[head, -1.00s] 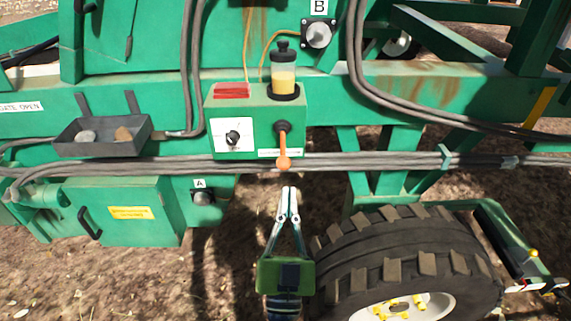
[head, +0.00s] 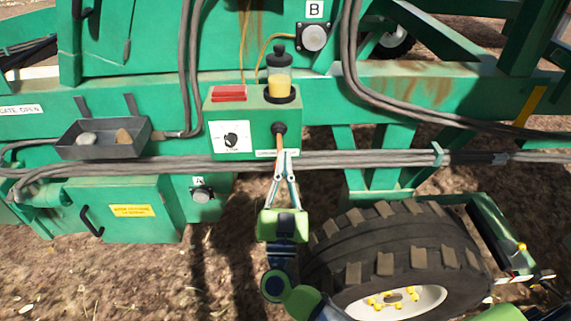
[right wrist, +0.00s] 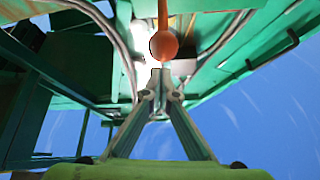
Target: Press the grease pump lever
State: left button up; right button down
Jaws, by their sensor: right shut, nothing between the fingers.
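The grease pump is a green box (head: 246,121) on the machine frame, with a clear reservoir of yellow grease (head: 279,80) on top. Its orange lever (head: 279,138) comes out of the front and hangs down. In the right wrist view the lever's round orange knob (right wrist: 164,45) is just beyond my fingertips. My right gripper (head: 286,153) is shut and empty, pointing up at the lever's lower end and hiding the knob in the head view. It also shows in the right wrist view (right wrist: 161,72). I cannot tell whether the fingertips touch the knob. My left gripper is not in view.
A dial (head: 231,137) and a red patch (head: 229,93) are on the box. Grey hoses (head: 350,160) run across below it. A tray with stones (head: 75,150) hangs at left. A large tyre (head: 395,250) stands at lower right, close to my right arm.

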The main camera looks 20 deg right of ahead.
jog(key=shift+w+a+f, duration=0.15)
jog(key=shift+f, duration=0.7)
